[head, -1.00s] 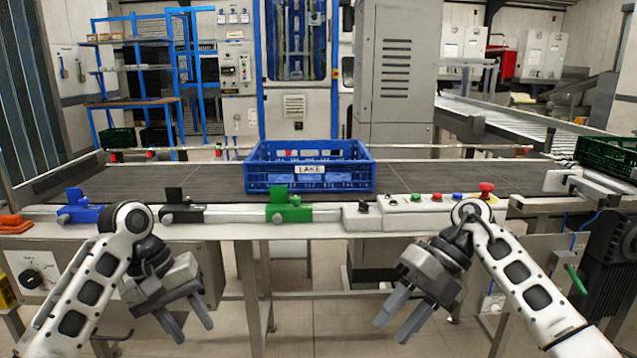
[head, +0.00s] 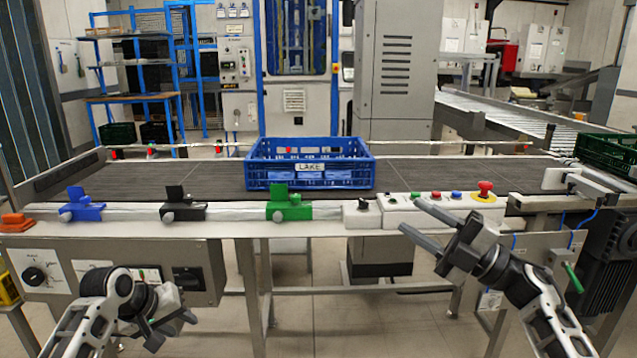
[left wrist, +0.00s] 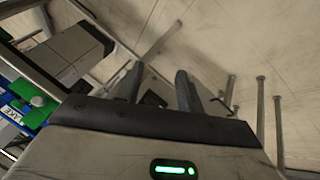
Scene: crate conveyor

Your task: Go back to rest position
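My left gripper (head: 168,330) is low at the lower left of the head view, in front of the conveyor and below its front rail. In the left wrist view its two fingers (left wrist: 158,85) stand apart with nothing between them, over the floor. My right gripper (head: 410,218) is in front of the control buttons, at about the height of the front rail. Its two fingers point left and stand apart, with nothing visible between them.
A blue crate (head: 309,182) labelled LAKE sits on the conveyor belt (head: 430,177). Blue (head: 82,207), black (head: 183,208) and green (head: 290,206) clamps line the front rail. A red stop button (head: 485,188) is near my right gripper. A green crate (head: 608,150) is at the right.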

